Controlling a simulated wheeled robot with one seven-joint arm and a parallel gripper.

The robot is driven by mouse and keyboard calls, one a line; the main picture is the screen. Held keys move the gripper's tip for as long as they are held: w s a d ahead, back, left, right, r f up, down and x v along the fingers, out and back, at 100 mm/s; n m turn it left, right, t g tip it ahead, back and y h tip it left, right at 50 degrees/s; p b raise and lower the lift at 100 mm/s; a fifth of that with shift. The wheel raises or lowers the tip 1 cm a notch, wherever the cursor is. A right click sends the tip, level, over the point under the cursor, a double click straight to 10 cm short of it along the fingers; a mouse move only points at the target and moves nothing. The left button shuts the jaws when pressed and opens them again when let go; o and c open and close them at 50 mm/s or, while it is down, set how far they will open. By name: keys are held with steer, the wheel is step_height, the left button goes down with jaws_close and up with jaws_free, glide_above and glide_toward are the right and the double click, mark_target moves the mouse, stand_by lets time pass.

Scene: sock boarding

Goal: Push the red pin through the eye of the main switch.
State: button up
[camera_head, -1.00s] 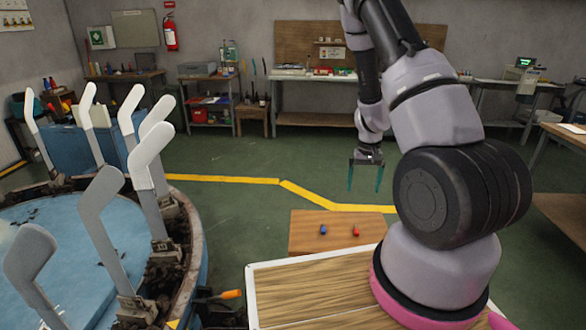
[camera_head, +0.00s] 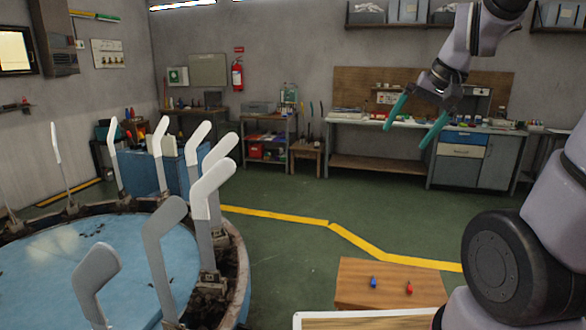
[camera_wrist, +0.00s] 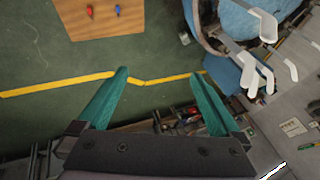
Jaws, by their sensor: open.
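The red pin (camera_head: 409,287) stands on a small wooden table (camera_head: 350,295) at the lower right of the head view, right of a blue pin (camera_head: 374,282). In the wrist view the red pin (camera_wrist: 90,11) is near the top edge, left of the blue pin (camera_wrist: 117,9). My gripper (camera_head: 408,125) is open and empty, with teal fingers spread, raised high and well away from the pins. It also shows in the wrist view (camera_wrist: 160,82). I cannot make out the main switch or its eye in either view.
A round blue machine (camera_head: 50,265) with several upright grey and white sock forms fills the left. A workbench (camera_head: 420,130) stands along the back wall. Green floor with a yellow line (camera_head: 270,213) lies open between them.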

steer(key=s+a+r+t, duration=0.1)
steer(key=s+r, duration=0.4)
steer(key=s, duration=0.4)
steer(key=shift+s+r+t+h, duration=0.2)
steer(key=shift+r+t+h, duration=0.2)
steer(key=shift+s, duration=0.3)
steer(key=c, duration=0.7)
steer(key=g+h, duration=0.2)
steer(key=g, duration=0.5)
glide_above(410, 286)
steer(key=shift+n, duration=0.3)
step_height(410, 286, down, 53)
steer(key=shift+s+f, duration=0.1)
steer(key=shift+s, duration=0.05)
steer(key=shift+f, duration=3.05)
